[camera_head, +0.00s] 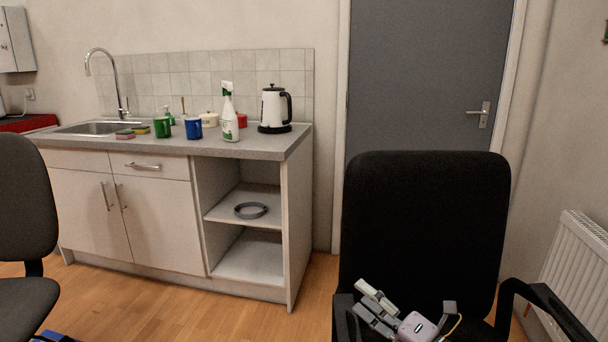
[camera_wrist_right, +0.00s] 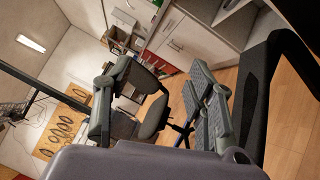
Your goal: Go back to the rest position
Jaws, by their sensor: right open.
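My right gripper (camera_head: 374,304) is low in the head view, in front of the black office chair (camera_head: 425,220) and near its left armrest. Its grey fingers are apart with nothing between them. In the right wrist view the two fingers of the right gripper (camera_wrist_right: 158,68) stand well apart, and only the room shows between them. My left gripper is not in the head view.
Another chair (camera_head: 25,200) is far left; a radiator (camera_head: 578,270) is right. Wooden floor lies bare between.

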